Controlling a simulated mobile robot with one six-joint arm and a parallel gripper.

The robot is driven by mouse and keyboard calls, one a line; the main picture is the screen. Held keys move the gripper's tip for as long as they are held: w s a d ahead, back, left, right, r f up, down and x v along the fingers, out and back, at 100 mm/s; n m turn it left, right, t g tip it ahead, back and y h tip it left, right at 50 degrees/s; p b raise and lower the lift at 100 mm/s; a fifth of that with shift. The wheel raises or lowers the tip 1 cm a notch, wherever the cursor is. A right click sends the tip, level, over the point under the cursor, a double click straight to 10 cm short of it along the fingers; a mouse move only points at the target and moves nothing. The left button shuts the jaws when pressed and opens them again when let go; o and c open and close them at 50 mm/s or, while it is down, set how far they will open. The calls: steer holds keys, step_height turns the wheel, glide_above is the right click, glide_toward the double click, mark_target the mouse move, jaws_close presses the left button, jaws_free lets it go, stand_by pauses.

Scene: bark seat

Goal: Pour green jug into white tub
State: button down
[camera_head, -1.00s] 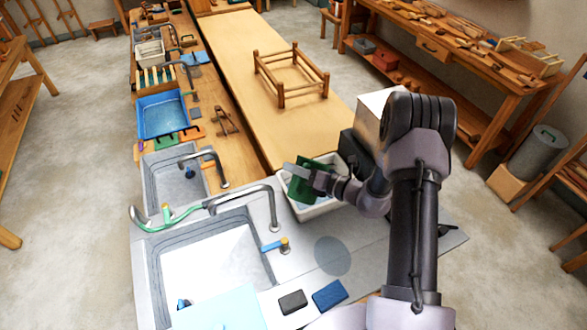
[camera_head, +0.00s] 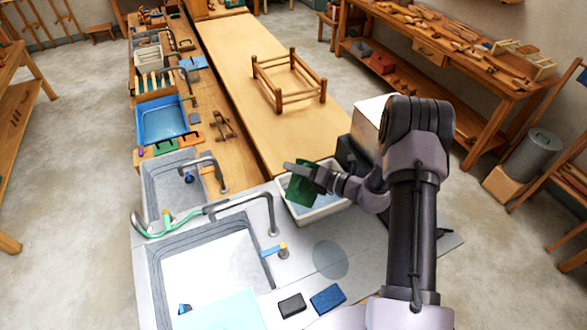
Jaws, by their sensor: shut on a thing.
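The green jug (camera_head: 301,186) is tilted over the white tub (camera_head: 320,213). My gripper (camera_head: 305,172) is shut on the jug, and its fingers and my wrist cover part of it. The tub stands on the grey counter just beyond the tap, and bluish contents show inside it. I cannot tell whether anything is flowing from the jug.
Two sinks (camera_head: 205,262) with curved taps lie to the left of the tub. A black sponge (camera_head: 292,305) and a blue sponge (camera_head: 328,298) lie at the front. A pale box (camera_head: 370,112) stands behind my arm. A wooden frame (camera_head: 290,80) sits on the long table.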

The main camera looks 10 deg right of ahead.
steer(key=shift+w+d+r, duration=0.1)
steer(key=shift+w+r, duration=0.05)
steer(key=shift+r, duration=0.15)
steer(key=shift+w+d+r+m+p, duration=0.15)
steer(key=shift+r+m+p, duration=0.15)
steer(key=shift+p, duration=0.25)
